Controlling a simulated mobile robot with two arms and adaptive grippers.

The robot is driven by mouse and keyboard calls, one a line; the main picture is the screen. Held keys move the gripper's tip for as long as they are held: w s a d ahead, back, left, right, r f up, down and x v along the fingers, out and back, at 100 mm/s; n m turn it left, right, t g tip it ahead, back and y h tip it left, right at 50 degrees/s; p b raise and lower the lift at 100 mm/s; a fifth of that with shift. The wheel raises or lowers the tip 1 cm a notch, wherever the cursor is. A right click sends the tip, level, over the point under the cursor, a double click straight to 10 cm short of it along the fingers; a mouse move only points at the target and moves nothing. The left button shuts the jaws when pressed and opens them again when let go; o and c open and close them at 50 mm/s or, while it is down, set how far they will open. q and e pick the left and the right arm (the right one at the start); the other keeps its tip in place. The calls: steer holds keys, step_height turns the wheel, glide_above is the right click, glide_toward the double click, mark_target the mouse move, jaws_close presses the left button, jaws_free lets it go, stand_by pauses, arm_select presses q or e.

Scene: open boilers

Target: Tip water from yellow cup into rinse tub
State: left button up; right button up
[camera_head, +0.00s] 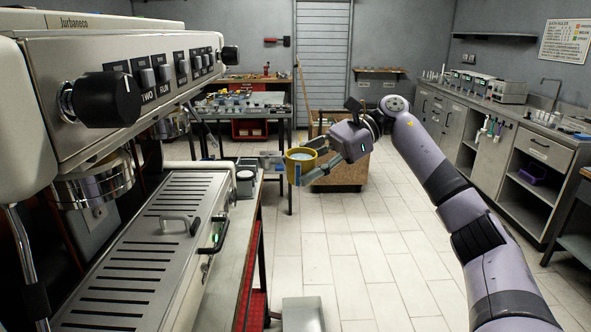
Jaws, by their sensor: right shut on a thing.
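A yellow cup (293,168) is near the middle of the head view, upright or nearly so, with a pale surface like water showing inside its rim. My right gripper (303,165) is shut on the cup from its right side, with a finger across the cup's lower right. The cup is held in the air beyond the right end of the coffee machine's counter, clear of the floor. I cannot pick out the rinse tub for certain. My left gripper is not in view.
A large coffee machine (130,50) with a slotted drip tray (150,240) fills the left. A workbench (270,100) and a wooden crate (345,172) stand behind the cup. Grey cabinets (497,158) line the right wall. The tiled floor (370,240) between is open.

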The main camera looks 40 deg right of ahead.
steer(key=shift+s+d+b, duration=0.35)
steer(key=shift+s+d, duration=0.65)
steer(key=shift+d, duration=0.3)
steer(key=shift+s+d+b, duration=0.3)
steer(key=shift+s+d, duration=0.7)
steer(key=shift+d, duration=0.3)
